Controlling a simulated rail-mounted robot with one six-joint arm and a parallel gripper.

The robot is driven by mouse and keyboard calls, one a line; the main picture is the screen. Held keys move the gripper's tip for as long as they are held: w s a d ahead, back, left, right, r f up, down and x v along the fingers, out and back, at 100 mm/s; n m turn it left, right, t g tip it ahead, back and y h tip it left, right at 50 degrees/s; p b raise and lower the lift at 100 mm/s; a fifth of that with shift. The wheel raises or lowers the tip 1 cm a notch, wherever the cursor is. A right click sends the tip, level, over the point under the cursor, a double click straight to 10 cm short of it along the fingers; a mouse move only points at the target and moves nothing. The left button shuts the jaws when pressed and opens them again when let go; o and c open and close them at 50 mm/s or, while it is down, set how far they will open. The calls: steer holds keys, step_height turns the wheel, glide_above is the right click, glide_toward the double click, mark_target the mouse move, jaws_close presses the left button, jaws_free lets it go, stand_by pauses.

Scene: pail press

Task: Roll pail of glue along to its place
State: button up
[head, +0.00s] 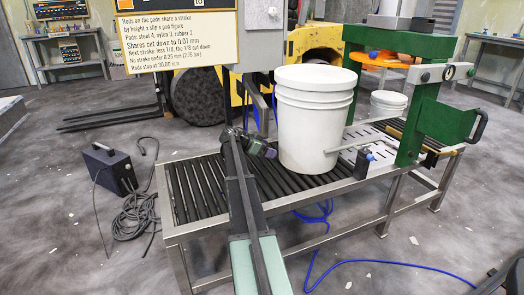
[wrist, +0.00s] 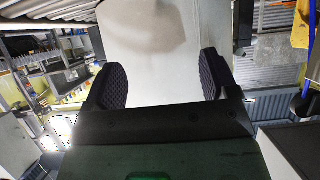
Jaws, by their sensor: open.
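My gripper (head: 265,150) is at the pail's lower left side. It is open, with its pads apart. In the wrist view the pail's pale wall (wrist: 150,35) fills the space beyond and between the two dark pads of my gripper (wrist: 161,78). I cannot tell whether the pads touch it. The green press frame (head: 420,110) stands over the table's right part, just right of the pail.
A sign (head: 178,35) hangs at upper left. The rollers left of my arm are clear.

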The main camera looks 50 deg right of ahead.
mark_target(282, 146)
steer(key=shift+s+d+r, duration=0.2)
steer(key=shift+s+d, duration=0.25)
steer(key=shift+d, duration=0.3)
steer(key=shift+d, duration=0.1)
steer(key=shift+s+d, duration=0.4)
steer(key=shift+d, duration=0.35)
steer(key=shift+s+d, duration=0.35)
steer(key=shift+d, duration=0.35)
steer(key=shift+s+d, duration=0.65)
steer(key=shift+d, duration=0.35)
steer(key=shift+s+d, duration=0.6)
steer(key=shift+d, duration=0.4)
steer(key=shift+s+d, duration=0.65)
steer(key=shift+d, duration=0.5)
steer(key=shift+s+d, duration=0.65)
steer(key=shift+d, duration=0.55)
steer(key=shift+s+d, duration=0.65)
steer(key=shift+d, duration=0.6)
